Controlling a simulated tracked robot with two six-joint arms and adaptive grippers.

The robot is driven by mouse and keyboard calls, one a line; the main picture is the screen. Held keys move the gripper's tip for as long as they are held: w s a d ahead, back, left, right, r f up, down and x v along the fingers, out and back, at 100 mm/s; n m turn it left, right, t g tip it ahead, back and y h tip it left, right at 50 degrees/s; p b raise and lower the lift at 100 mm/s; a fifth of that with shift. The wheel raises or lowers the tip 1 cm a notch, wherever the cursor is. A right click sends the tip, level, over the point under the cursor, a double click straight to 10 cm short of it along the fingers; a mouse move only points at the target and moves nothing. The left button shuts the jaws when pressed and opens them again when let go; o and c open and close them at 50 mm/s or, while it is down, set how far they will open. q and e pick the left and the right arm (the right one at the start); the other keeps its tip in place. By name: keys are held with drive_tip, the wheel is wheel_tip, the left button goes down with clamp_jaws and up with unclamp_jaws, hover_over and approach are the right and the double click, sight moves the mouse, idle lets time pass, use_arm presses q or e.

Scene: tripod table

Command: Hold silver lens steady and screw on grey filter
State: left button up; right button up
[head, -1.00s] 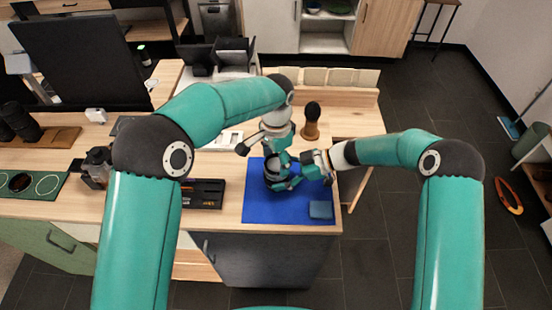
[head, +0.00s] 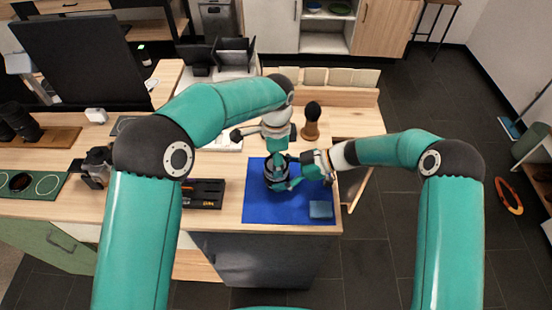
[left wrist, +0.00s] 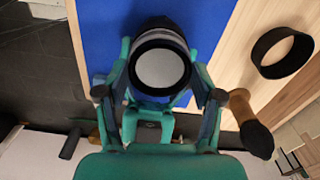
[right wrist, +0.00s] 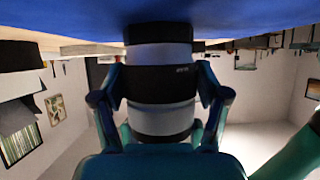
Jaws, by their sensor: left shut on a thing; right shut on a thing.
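The silver lens (head: 272,180) stands upright on the blue mat (head: 255,205); its silver and black bands show in the right wrist view (right wrist: 158,88). My right gripper (right wrist: 161,80) is shut on the lens body from the side, one finger on each side. The grey filter (left wrist: 159,68), a pale disc in a black rim, is at the lens's top end. My left gripper (left wrist: 157,62) reaches down from above and is shut around the filter's rim. I cannot tell how far the threads are engaged. In the head view the grippers largely hide the lens.
A dark open ring (left wrist: 282,53) lies on bare wood beside the mat. A brush with a brown handle (head: 311,120) stands behind the mat. A blue cloth (head: 320,209) lies at the mat's front right. A black tray (head: 206,194) sits left of the mat.

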use_arm(q)
drive_tip(key=shift+f+m, duration=0.2)
drive_tip(key=shift+m, duration=0.1)
drive_tip(key=shift+m, duration=1.5)
drive_tip(key=m, duration=0.3)
drive_tip(key=o, duration=1)
drive_tip(key=shift+w, duration=0.1)
drive_tip(key=shift+r, duration=0.15)
